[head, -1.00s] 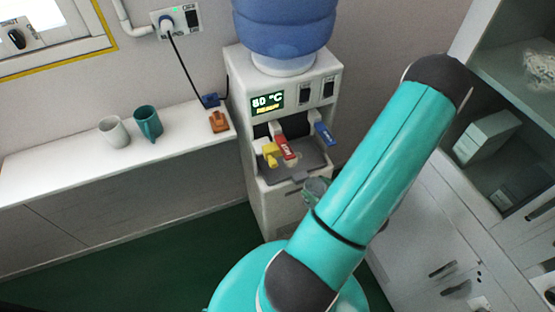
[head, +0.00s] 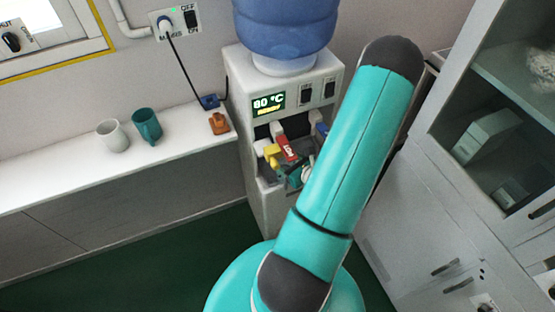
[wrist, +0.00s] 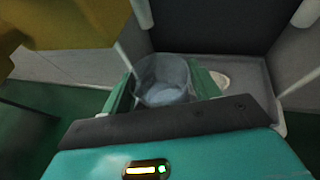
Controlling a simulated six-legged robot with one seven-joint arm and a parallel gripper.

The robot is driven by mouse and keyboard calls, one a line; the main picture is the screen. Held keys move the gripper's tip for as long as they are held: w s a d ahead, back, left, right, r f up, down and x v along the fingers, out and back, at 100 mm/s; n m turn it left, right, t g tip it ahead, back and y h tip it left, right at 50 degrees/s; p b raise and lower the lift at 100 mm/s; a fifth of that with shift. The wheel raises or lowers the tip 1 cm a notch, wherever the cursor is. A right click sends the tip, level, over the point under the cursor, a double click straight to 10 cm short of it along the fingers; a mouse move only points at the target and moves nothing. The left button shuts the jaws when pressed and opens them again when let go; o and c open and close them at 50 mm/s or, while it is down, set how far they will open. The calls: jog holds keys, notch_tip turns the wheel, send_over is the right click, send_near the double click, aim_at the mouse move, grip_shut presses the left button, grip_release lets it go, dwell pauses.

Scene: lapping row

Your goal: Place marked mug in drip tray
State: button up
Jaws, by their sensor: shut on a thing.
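The mug (wrist: 165,82), grey-blue and open at the top, sits between the green fingers of my gripper (wrist: 163,90) in the wrist view. My gripper is shut on it, and I look down into its mouth. No mark shows on the part I see. The grey drip tray (wrist: 248,78) of the water dispenser lies just beyond and to the right of the mug. In the head view, my gripper (head: 298,176) is at the dispenser's bay, partly hidden by my arm, below the taps. I cannot tell whether the mug touches the tray.
A white mug (head: 113,136) and teal mug (head: 147,126) stand on the left counter (head: 60,165).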

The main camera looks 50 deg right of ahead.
aim_at(280, 161)
jog(key=shift+w+d+f, duration=0.2)
jog(key=shift+w+f, duration=0.4)
jog(key=shift+w, duration=0.15)
jog(key=shift+w+d+f, duration=0.15)
jog(key=shift+w+f, duration=0.4)
jog(key=shift+w, duration=0.2)
jog(key=shift+w+d+f, duration=0.2)
jog(key=shift+w+f, duration=0.4)
jog(key=shift+w, duration=0.15)
jog(key=shift+f, duration=0.15)
jog(key=o, duration=1.1)
jog(key=shift+o, duration=0.2)
